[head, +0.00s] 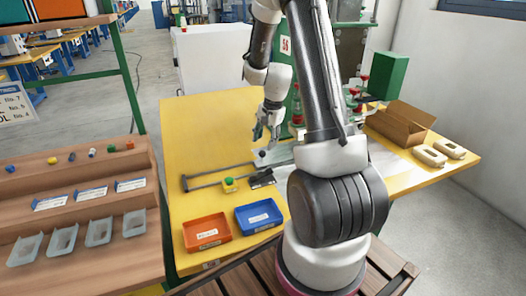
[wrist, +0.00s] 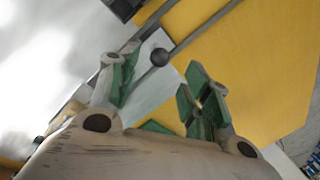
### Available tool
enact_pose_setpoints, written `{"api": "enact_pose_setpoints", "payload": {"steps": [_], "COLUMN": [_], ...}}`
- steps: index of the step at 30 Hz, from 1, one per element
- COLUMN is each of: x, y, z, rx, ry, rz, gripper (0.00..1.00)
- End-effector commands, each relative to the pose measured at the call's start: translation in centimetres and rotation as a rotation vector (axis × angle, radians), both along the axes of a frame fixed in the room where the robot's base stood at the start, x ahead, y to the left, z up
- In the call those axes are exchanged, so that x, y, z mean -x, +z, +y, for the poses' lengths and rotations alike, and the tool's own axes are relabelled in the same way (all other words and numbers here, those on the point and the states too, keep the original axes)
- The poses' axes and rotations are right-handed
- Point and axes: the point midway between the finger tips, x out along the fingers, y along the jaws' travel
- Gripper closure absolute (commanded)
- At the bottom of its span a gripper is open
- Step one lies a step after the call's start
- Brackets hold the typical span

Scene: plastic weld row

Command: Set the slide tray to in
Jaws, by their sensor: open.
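The slide tray is a flat grey plate (head: 279,155) on two dark rails (head: 215,174) on the yellow table. A dark ball knob (head: 262,153) stands on its left part. My gripper (head: 267,136) is above the tray, close to the knob, pointing down. In the wrist view my gripper (wrist: 158,76) is open and empty, with green pads. The knob (wrist: 160,57) shows there between and just beyond the fingertips, with no visible contact. The tray's right part is hidden behind my arm.
A small yellow box with a green button (head: 229,182) sits by the rails. An orange bin (head: 206,231) and a blue bin (head: 259,216) stand in front. A cardboard box (head: 400,124) is at right. The table's back left is clear.

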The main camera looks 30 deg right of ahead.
Motion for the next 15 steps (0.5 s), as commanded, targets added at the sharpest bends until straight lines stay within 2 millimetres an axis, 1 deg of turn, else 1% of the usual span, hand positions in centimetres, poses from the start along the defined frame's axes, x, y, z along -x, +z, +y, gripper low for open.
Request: {"api": "enact_pose_setpoints", "payload": {"steps": [3, 7, 11, 15], "x": [-0.3, -0.7, -1.0, -1.1], "y": [-2.2, -4.2, -5.6, -6.1], "z": [0.2, 0.4, 0.4, 0.5], "rx": [-0.001, -0.001, -0.001, 0.0], "ry": [0.001, 0.003, 0.003, 0.003], "rz": [0.005, 0.005, 0.002, 0.001], "gripper": [0.52, 0.52, 0.52, 0.52]}}
